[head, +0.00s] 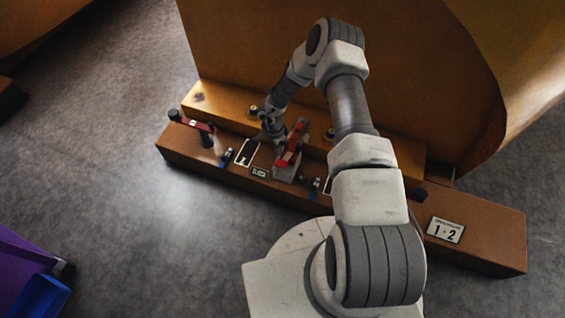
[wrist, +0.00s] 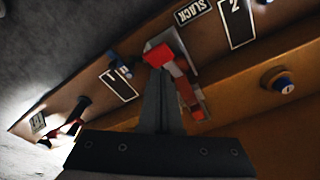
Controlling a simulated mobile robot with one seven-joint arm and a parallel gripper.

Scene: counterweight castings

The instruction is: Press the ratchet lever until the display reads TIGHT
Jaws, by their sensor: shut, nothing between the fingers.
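The ratchet lever (head: 291,146) is red and stands on a grey bracket (head: 288,171) at the middle of the brown ledge. In the wrist view the red lever (wrist: 187,92) lies close beside my fingertips. The small display (head: 260,173) sits at the bracket's left foot; in the wrist view this plate (wrist: 193,11) reads SLACK, upside down. My gripper (head: 279,147) is shut and empty, just left of the lever. Its dark fingers (wrist: 160,78) are together in the wrist view. I cannot tell whether they touch the lever.
A second red bar with a black grip (head: 205,133) stands at the ledge's left end. Numbered plates 1 (wrist: 118,85) and 2 (wrist: 237,23) flank the lever, with blue-ended clamps (head: 226,157) nearby. A sign reading 1·2 (head: 445,230) is at right. A large orange casting (head: 240,50) rises behind.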

